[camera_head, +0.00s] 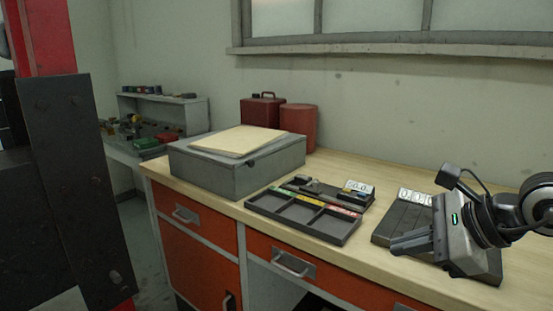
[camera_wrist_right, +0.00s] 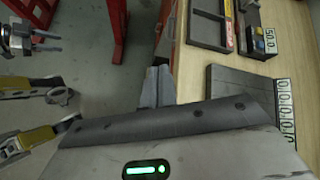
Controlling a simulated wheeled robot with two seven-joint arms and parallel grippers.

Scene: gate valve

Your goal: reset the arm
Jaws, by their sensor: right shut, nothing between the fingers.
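My right gripper (camera_head: 410,243) is at the right of the head view, over the front of the workbench. Its grey fingers are together and hold nothing. They point left, toward the compartment tray. The gripper body hides part of a dark flat device (camera_head: 397,219) with a white number display; I cannot tell whether they touch. In the right wrist view the shut fingers (camera_wrist_right: 158,86) lie over the bench's front edge and the floor, and the same device (camera_wrist_right: 235,84) is to their right. I make out no left gripper in the head view.
A dark three-compartment tray (camera_head: 292,219) and a small display reading 50.0 (camera_head: 358,187) are left of my right gripper. A grey box (camera_head: 237,171), red can (camera_head: 262,110) and red-brown cylinder (camera_head: 299,127) stand farther back. Orange drawers (camera_head: 195,217) front the bench (camera_head: 405,272). A two-pronged metal part (camera_wrist_right: 45,40) is unclear.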

